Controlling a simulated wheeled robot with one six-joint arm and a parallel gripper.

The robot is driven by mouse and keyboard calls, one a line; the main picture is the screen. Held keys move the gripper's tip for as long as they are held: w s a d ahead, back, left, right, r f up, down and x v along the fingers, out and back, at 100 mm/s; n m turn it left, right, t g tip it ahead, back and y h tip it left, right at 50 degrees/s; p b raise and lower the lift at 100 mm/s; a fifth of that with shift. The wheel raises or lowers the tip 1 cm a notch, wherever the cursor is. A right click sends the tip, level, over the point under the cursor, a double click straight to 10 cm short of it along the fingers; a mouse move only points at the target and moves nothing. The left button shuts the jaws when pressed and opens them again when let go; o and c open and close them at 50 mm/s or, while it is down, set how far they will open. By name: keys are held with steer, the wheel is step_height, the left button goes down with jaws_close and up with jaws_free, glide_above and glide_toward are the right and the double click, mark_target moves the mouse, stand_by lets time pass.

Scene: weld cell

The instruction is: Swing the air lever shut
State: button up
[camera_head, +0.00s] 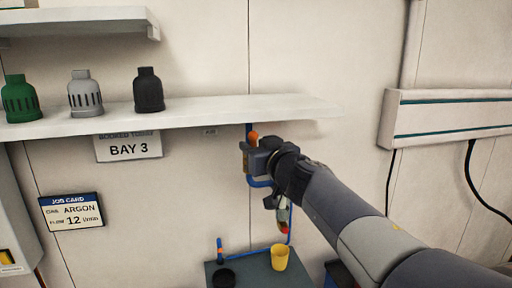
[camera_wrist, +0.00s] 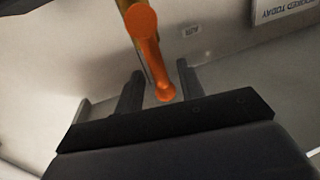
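The orange air lever (camera_wrist: 147,45) runs down the wrist view, with its rounded end between the two dark fingers of my gripper (camera_wrist: 159,78). The fingers stand apart, with a gap visible on each side of the lever, so I see no grip on it. In the head view a small orange part of the lever (camera_head: 253,135) shows just above my gripper (camera_head: 248,157), beside the blue air pipe (camera_head: 260,183). My gripper and wrist hide most of the valve there. A small AIR label (camera_head: 210,132) is on the wall to the left.
A white shelf (camera_head: 190,121) with green, grey and black caps runs above and left of my gripper. The BAY 3 sign (camera_head: 128,146) hangs below it. A small dark table (camera_head: 258,275) with a yellow cup (camera_head: 279,257) and a black round piece (camera_head: 223,277) stands below.

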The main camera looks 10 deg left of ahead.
steer(key=shift+c, duration=0.4)
jaws_close()
